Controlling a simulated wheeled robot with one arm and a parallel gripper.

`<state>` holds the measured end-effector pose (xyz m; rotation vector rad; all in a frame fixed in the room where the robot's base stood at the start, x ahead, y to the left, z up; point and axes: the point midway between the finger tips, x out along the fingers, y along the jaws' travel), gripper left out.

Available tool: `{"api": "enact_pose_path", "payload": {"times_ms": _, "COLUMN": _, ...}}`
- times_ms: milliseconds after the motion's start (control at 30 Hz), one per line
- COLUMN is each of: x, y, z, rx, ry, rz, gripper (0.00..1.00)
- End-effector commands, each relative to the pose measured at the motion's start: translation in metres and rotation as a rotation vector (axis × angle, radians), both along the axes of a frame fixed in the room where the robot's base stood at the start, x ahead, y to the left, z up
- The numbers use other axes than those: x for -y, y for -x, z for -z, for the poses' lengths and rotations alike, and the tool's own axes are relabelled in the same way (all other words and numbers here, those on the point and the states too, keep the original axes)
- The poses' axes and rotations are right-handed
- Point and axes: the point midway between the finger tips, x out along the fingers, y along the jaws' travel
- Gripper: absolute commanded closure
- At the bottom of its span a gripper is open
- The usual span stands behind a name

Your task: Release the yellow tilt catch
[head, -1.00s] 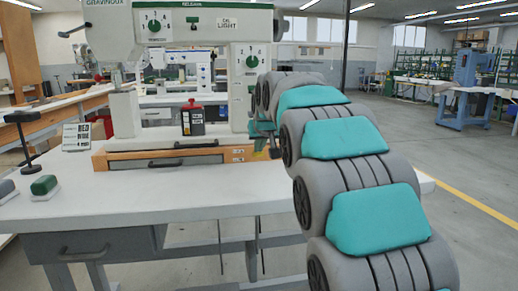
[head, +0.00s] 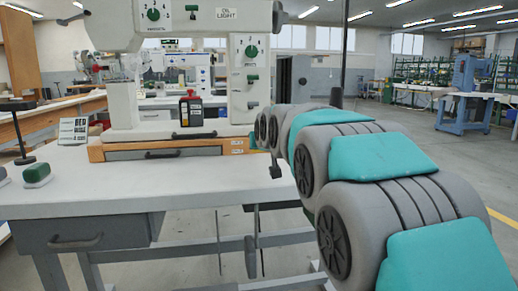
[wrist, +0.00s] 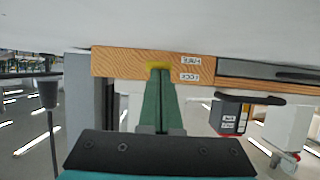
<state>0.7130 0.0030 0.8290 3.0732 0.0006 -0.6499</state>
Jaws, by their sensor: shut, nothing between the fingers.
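The wrist view is upside down. In it the yellow tilt catch (wrist: 154,66) is a small yellow patch on the wooden base of the press (wrist: 118,62). My gripper (wrist: 158,76) has its two green fingers together, with nothing between them. The fingertips cover part of the catch; I cannot tell whether they touch it. Beside the catch are a FREE label (wrist: 191,60) and a LOCK label (wrist: 189,76). The catch's exact position against them is unclear. In the head view the press (head: 125,113) shows, but I cannot make out the catch, and my arm hides my gripper.
The white table (head: 150,190) carries the press. A dark handle (head: 275,165) hangs near the right end of the base. A BED sign (head: 73,131) and a green block (head: 37,173) are at left.

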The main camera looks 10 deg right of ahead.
Motion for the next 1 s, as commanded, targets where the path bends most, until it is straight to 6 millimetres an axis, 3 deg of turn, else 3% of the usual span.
{"api": "enact_pose_path", "payload": {"times_ms": 1000, "x": 0.0004, "y": 0.0021, "z": 0.0043, "rx": 0.000, "ry": 0.000, "rz": 0.000, "gripper": 1.00}}
